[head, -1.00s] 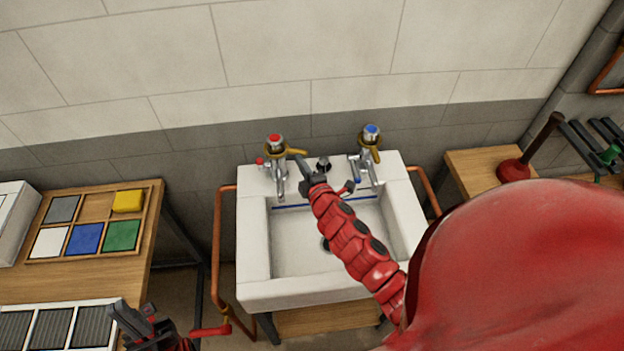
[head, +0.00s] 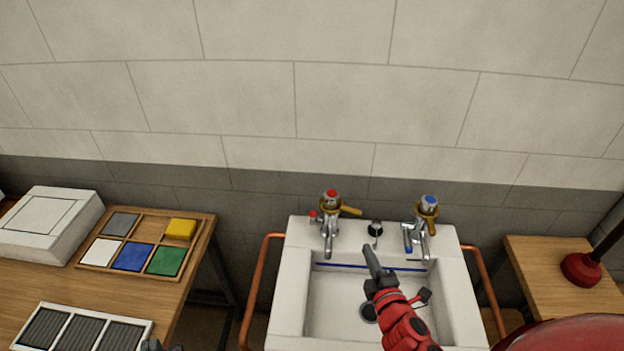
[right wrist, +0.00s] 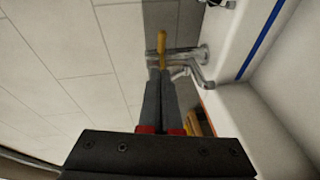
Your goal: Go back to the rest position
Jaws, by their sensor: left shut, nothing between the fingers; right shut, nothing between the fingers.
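My right gripper (head: 369,262) is shut and empty above the basin of the white sink (head: 286,318) in the head view. In the right wrist view its two fingers (right wrist: 160,74) are together, with a chrome tap (right wrist: 190,56) with a yellow lever beyond them. The red-topped tap (head: 330,226) stands at the sink's back left and the blue-topped tap (head: 427,228) at its back right. My left gripper (head: 158,345) just shows at the bottom edge of the head view, shut, with most of it cut off.
A wooden bench (head: 190,262) on the left carries a white box (head: 48,225), a tray of coloured tiles (head: 150,242) and a grey grille panel (head: 82,330). Copper pipes (head: 256,285) run beside the sink. A red plunger (head: 581,268) stands on a wooden table (head: 530,262) at right.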

